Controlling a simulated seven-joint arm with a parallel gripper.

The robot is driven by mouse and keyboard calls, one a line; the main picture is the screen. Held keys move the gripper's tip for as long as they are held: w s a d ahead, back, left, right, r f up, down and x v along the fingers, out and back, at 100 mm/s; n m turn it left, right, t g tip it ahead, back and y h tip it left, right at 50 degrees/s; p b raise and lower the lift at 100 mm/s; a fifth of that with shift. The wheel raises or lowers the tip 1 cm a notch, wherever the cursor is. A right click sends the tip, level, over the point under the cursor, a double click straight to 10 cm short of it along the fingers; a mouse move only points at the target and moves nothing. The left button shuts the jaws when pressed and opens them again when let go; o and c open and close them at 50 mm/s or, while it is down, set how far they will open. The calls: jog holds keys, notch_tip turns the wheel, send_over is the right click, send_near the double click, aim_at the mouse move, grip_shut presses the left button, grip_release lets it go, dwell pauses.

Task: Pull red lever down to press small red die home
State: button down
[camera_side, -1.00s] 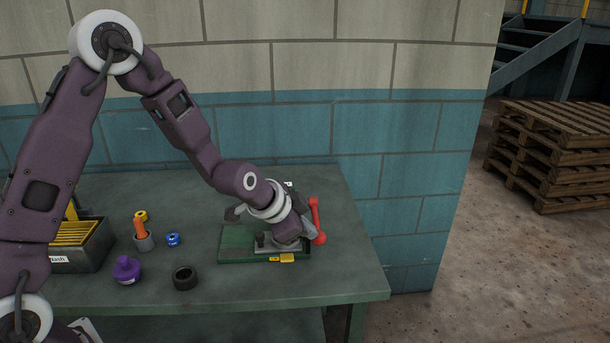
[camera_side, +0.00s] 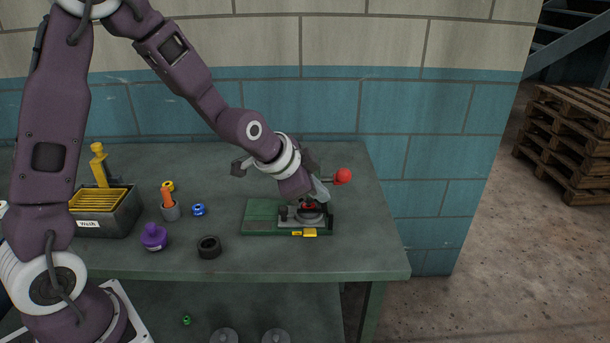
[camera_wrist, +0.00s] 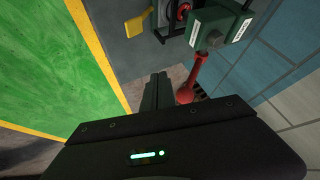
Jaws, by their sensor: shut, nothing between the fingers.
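The red lever (camera_wrist: 197,72) shows in the wrist view, running from a green housing (camera_wrist: 215,32) to a round red knob (camera_wrist: 185,95). In the side view its knob (camera_side: 343,176) sticks out right of my gripper (camera_side: 319,192). My gripper is shut and empty, its fingers (camera_wrist: 158,88) just left of the knob in the wrist view. I cannot tell whether they touch the lever. A small red part (camera_side: 308,206), probably the die, sits on the grey block of the green base (camera_side: 262,217). It shows partly in the wrist view (camera_wrist: 183,10), beside the housing.
On the bench (camera_side: 130,258) to the left are a purple knob (camera_side: 153,237), a black ring (camera_side: 209,247), a blue piece (camera_side: 198,210), a grey cup with an orange part (camera_side: 169,208) and a dark bin (camera_side: 105,215). The wall stands behind. Bench front is clear.

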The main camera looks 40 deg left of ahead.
jog(key=s+v, duration=0.1)
jog(key=v, duration=0.6)
jog(key=shift+s+d, duration=0.2)
jog(key=shift+d, duration=0.2)
jog(key=s+a+r+n+g, duration=0.1)
jog(key=s+r+n, duration=0.2)
jog(key=s, duration=0.9)
jog(key=s+a+r+n+g, duration=0.1)
jog(key=s+r+n, duration=0.2)
jog(key=s, duration=0.9)
jog(key=shift+n+y, duration=0.4)
jog(key=shift+n, duration=0.4)
